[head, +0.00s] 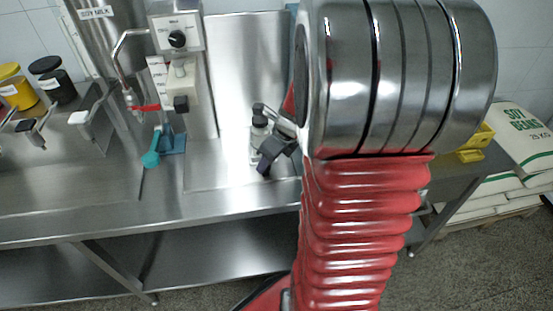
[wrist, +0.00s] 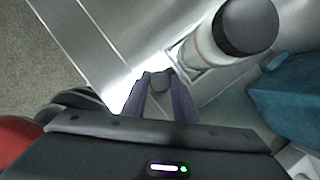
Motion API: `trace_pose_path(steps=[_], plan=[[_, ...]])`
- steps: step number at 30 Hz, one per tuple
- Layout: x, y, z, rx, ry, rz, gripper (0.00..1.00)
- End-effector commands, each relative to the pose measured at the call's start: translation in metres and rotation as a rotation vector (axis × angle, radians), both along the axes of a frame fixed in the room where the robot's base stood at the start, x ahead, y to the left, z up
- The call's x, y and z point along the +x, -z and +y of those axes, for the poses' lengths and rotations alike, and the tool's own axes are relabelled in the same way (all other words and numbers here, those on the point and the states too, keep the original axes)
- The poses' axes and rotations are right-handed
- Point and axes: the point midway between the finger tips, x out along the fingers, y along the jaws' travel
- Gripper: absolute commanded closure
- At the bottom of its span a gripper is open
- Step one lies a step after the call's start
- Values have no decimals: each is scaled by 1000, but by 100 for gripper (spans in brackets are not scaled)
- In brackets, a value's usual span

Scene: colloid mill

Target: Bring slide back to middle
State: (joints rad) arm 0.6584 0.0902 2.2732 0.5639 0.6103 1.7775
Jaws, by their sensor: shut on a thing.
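My gripper (wrist: 160,92) is shut on a small grey round knob (wrist: 160,81), which shows between its two fingertips in the wrist view. The knob is right beside a squarish metal holder (wrist: 186,70) that bears a pale bottle (wrist: 205,52) with a black cap. This holder seems to be the slide, but its track is not clear. In the head view my gripper (head: 268,158) is low over the steel table, in front of the black-capped bottle (head: 259,122). My red arm and its metal joint hide what lies to the right.
A dispenser with a black dial (head: 178,39) stands at the back. A blue block (head: 173,143) and teal scoop (head: 151,159) lie left of my gripper on the steel table (head: 190,207). Yellow and black jars stand far left. Soybean sacks (head: 520,145) are at right.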

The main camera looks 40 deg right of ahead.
Motion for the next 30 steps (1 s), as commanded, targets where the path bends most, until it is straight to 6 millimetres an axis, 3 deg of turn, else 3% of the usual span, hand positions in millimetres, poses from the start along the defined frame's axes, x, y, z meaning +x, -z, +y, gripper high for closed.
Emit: trace_pose_path(steps=[14, 15, 17, 30], plan=[[1, 0, 3, 1, 5, 1, 100], [1, 0, 3, 1, 5, 1, 71], [1, 0, 3, 1, 5, 1, 67], [-1, -7, 1, -2, 7, -3, 66]])
